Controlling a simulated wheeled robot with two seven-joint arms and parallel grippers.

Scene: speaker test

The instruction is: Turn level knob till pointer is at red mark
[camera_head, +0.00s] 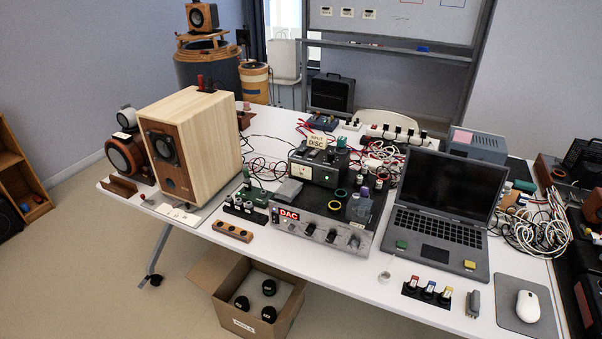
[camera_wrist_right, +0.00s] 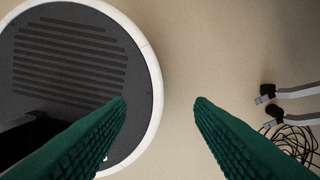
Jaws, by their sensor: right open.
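The DAC unit (camera_head: 300,218) stands on the white table, with a red lit DAC label at its left front. A row of dark knobs (camera_head: 331,236) runs along its front panel. Which knob is the level knob, its pointer and a red mark are too small to make out. My right gripper (camera_wrist_right: 160,103) shows only in the right wrist view. Its two green ridged fingers are wide apart with nothing between them, above the beige floor and away from the unit. My left gripper is in neither view.
A wooden speaker (camera_head: 205,145) stands left of the unit, and an open laptop (camera_head: 445,210) stands right. An open cardboard box (camera_head: 245,295) is on the floor below.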

